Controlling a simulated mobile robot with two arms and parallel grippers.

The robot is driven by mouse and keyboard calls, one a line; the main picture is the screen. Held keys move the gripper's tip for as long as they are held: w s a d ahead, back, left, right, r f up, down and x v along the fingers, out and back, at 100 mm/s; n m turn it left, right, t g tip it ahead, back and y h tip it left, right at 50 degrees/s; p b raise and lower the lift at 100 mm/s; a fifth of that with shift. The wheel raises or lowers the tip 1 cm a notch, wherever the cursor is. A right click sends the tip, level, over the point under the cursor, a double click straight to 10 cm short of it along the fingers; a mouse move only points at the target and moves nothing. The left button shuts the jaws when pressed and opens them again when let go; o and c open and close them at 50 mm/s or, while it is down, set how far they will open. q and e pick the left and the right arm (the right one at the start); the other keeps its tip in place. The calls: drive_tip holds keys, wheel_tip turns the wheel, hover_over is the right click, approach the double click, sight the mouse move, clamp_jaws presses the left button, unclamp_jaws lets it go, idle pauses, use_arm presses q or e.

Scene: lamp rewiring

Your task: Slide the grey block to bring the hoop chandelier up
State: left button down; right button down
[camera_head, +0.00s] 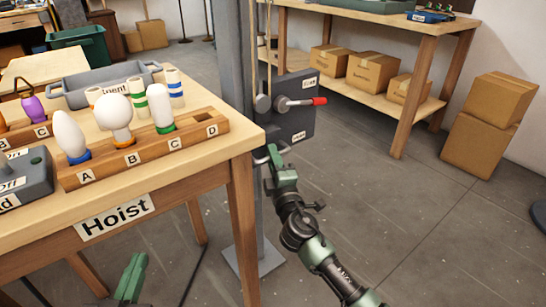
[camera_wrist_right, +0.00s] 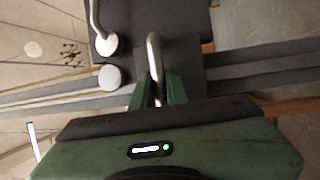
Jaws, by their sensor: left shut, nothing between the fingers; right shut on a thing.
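The grey block (camera_head: 295,122) sits on the grey upright post (camera_head: 236,60) beside the table, with a red-tipped lever (camera_head: 318,101) on its front. In the right wrist view the block (camera_wrist_right: 180,20) is dark and close, with a metal bar handle (camera_wrist_right: 152,50). My right gripper (camera_head: 274,156) is shut on this handle, at the block's lower left; its green fingers (camera_wrist_right: 159,88) lie on either side of the bar. My left gripper (camera_head: 134,272) is shut and empty, low in front of the table.
The wooden table (camera_head: 190,175) marked Hoist stands at left, holding a rack (camera_head: 145,150) of bulbs labelled A to D and a grey tray (camera_head: 75,92). A shelf table (camera_head: 400,45) with cardboard boxes stands behind at right.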

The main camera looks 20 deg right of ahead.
drive_tip(key=shift+f, duration=0.4)
use_arm(q)
drive_tip(key=r, duration=0.1)
drive_tip(key=r+t, duration=0.1)
drive_tip(key=r, duration=0.1)
drive_tip(key=shift+d+t+h, duration=0.2)
drive_tip(key=shift+t+h, duration=0.1)
use_arm(e)
drive_tip(key=shift+f, duration=0.1)
drive_tip(key=c, duration=1.4)
unclamp_jaws()
